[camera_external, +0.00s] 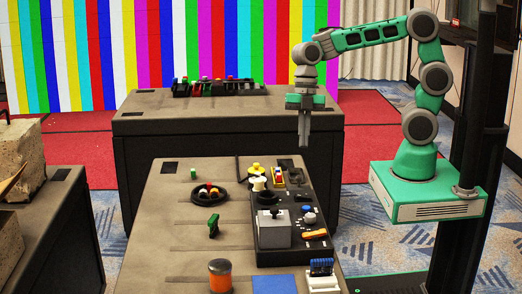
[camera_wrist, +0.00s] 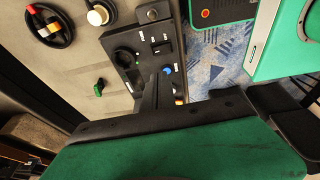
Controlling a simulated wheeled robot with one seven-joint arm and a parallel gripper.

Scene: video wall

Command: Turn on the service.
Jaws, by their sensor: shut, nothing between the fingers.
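A long black control panel (camera_external: 322,246) lies along the right side of the near table. It carries a grey box with a lever (camera_external: 272,232), a blue knob (camera_external: 307,208), a white knob (camera_external: 309,218) and an orange part (camera_external: 315,234). The labels are too small to read, so I cannot tell which control is the service one. My gripper (camera_external: 304,143) points down, shut and empty, in the air above the panel's far end. In the wrist view my dark fingers (camera_wrist: 160,92) hide part of the panel (camera_wrist: 125,42); the blue knob (camera_wrist: 168,70) shows beside them.
Another dark table (camera_external: 220,122) with switches stands behind. Stone blocks (camera_external: 20,160) sit at left.

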